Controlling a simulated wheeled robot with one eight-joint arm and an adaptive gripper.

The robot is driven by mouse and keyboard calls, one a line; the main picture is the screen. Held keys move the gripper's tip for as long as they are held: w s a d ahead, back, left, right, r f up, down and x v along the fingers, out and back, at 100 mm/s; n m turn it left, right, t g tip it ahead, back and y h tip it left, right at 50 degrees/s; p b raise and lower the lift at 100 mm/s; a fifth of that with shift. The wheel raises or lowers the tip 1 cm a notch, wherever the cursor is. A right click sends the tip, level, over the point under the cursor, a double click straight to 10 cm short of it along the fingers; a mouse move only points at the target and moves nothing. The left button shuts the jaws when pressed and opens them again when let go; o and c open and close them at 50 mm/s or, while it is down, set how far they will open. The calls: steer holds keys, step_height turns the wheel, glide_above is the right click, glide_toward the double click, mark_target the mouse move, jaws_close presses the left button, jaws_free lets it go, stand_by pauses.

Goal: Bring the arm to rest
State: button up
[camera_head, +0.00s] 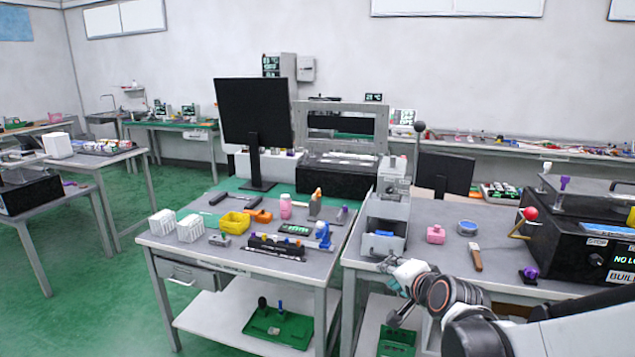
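My arm (545,330) reaches in from the lower right, past the front edge of the right-hand workbench. My gripper (393,275) is at its end, low in front of the grey lever press (390,210). The gripper is small and partly seen end-on, so the opening between its fingers is unclear. I see nothing clearly held in it. The press has an upright lever with a black ball (419,127) on top, well above the gripper. A blue piece (384,233) sits in the press base.
The right bench also holds a pink block (436,234), a blue round tin (467,227), a wooden-handled brush (475,257) and a black machine (570,240) with a red-knobbed lever (531,213). The left bench (205,255) carries bins and tools. Green floor (90,315) is open at left.

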steer(key=s+d+n+g+h, duration=0.2)
steer(key=s+n+g, duration=0.3)
steer(key=s, duration=2.1)
steer(key=n, duration=0.5)
steer(key=shift+s+r+n, duration=0.3)
steer(key=shift+s+r, duration=0.05)
steer(key=shift+r, duration=0.05)
